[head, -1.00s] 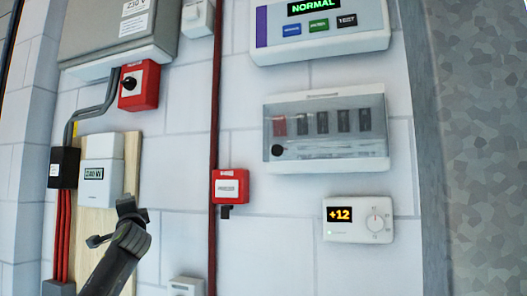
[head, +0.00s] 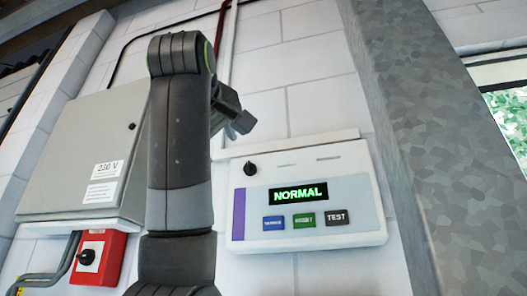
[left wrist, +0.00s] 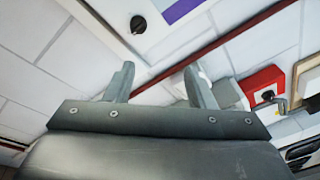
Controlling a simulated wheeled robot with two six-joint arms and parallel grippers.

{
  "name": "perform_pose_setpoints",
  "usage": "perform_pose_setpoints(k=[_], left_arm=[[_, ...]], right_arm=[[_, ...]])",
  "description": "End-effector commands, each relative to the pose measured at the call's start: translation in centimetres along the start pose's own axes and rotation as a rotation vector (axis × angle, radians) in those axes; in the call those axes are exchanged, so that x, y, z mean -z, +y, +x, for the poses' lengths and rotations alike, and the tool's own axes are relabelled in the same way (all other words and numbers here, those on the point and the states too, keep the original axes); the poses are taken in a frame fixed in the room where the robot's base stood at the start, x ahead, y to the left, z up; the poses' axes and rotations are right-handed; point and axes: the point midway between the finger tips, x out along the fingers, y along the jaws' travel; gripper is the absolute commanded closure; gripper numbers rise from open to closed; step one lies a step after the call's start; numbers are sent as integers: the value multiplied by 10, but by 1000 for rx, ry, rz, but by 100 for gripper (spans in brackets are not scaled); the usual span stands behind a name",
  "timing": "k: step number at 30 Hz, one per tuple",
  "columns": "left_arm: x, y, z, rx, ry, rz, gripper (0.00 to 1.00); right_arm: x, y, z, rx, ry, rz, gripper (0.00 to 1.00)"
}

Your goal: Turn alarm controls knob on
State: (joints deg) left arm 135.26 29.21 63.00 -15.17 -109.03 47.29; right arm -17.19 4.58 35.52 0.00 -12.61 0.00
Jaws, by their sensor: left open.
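The alarm controls panel (head: 340,222) is a white box on the wall with a green NORMAL display, a purple stripe and several buttons. Its black knob (head: 250,169) sits at the panel's upper left. The knob (left wrist: 138,24) also shows near the top of the left wrist view, beyond the fingers. My left gripper (head: 237,122) is up and left of the knob in the head view, partly hidden behind my own arm. In the left wrist view its two fingers (left wrist: 163,85) are apart with nothing between them. My right gripper is not in view.
A grey 230 V cabinet (head: 100,150) hangs left of my arm. A red box with a black knob (head: 99,258) is below it. A dark red pipe (left wrist: 228,36) runs along the wall. A grey pillar (head: 430,130) stands to the right of the panel.

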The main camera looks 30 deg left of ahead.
Motion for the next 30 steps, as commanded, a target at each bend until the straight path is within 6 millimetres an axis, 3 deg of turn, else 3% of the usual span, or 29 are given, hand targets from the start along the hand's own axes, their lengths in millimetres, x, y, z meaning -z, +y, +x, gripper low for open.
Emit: perform_pose_setpoints(k=[1,4,9,20,30], left_arm=[[6,17,-19,-13,-21,-41,51],[7,28,-40,-21,-49,-98,51],[7,33,-43,-21,-64,-127,51],[6,35,8,-19,-63,-124,51],[1,37,79,-19,-63,-122,51]], right_arm=[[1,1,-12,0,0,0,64],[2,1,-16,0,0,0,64],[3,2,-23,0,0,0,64],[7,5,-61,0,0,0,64],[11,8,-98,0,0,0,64]])
